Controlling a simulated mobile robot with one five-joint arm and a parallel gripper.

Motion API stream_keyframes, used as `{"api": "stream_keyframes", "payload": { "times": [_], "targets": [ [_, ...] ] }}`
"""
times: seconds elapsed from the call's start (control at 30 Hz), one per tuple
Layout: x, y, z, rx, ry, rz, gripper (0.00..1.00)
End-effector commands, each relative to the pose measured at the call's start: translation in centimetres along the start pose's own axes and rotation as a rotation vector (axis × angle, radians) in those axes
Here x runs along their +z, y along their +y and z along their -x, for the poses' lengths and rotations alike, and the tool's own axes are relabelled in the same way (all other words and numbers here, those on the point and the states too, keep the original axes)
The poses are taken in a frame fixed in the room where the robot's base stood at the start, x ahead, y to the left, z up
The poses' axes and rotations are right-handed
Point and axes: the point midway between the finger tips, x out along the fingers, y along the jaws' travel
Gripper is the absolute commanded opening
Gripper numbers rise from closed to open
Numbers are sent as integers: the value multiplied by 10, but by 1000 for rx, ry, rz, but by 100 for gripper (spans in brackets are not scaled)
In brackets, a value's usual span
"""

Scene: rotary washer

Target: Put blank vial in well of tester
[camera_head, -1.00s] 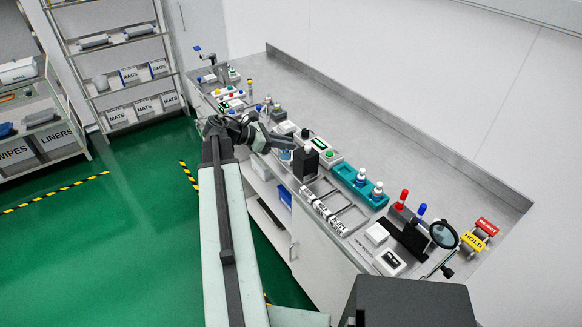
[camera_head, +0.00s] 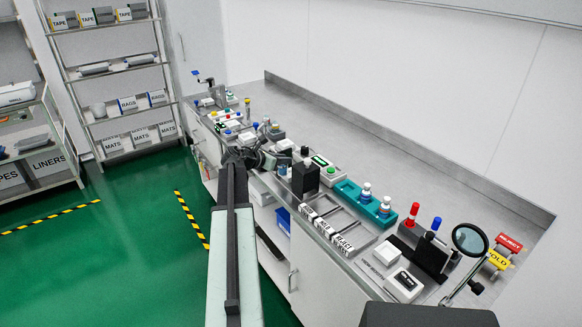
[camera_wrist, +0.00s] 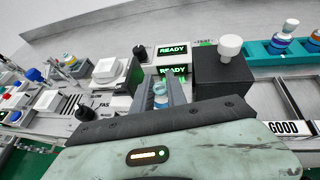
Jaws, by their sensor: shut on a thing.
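The held vial (camera_wrist: 160,92), with a pale top and blue below, stands between the grey fingers of my gripper (camera_wrist: 165,97) in the wrist view. Its lower part is hidden by my wrist. In the head view my gripper (camera_head: 284,161) is at the counter's front side, just left of a black box (camera_head: 305,178); the vial is too small to make out there. That box (camera_wrist: 222,80) has a white knob in the wrist view. A lit READY display (camera_wrist: 172,50) is just beyond my fingers. I cannot tell where the tester's well is.
A teal rack (camera_head: 347,188) holding two vials is right of the black box. Labelled trays (camera_head: 325,228), a magnifier (camera_head: 470,240) and red and blue-topped items stand nearer. Several small devices crowd the far left. The counter's back strip (camera_head: 400,150) is clear.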

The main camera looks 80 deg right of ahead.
Motion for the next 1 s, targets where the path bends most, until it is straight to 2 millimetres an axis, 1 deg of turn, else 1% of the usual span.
{"api": "stream_keyframes", "payload": {
  "times": [0.03,0.13,0.2,0.37,0.47,0.5,0.6,0.67,0.83,1.0],
  "targets": [
    [4,5,-15,-2,0,-2,0],
    [10,7,-31,-2,1,-1,0],
    [12,7,-36,-1,1,0,0],
    [14,7,-38,0,0,0,0],
    [17,9,-49,-1,0,-1,0],
    [11,10,-54,-1,0,-1,0],
    [-12,8,-63,-1,0,-1,0],
    [-18,8,-66,-1,0,-1,0],
    [-14,8,-64,-1,0,-1,0],
    [-17,8,-66,-2,0,-1,0]
  ]
}}
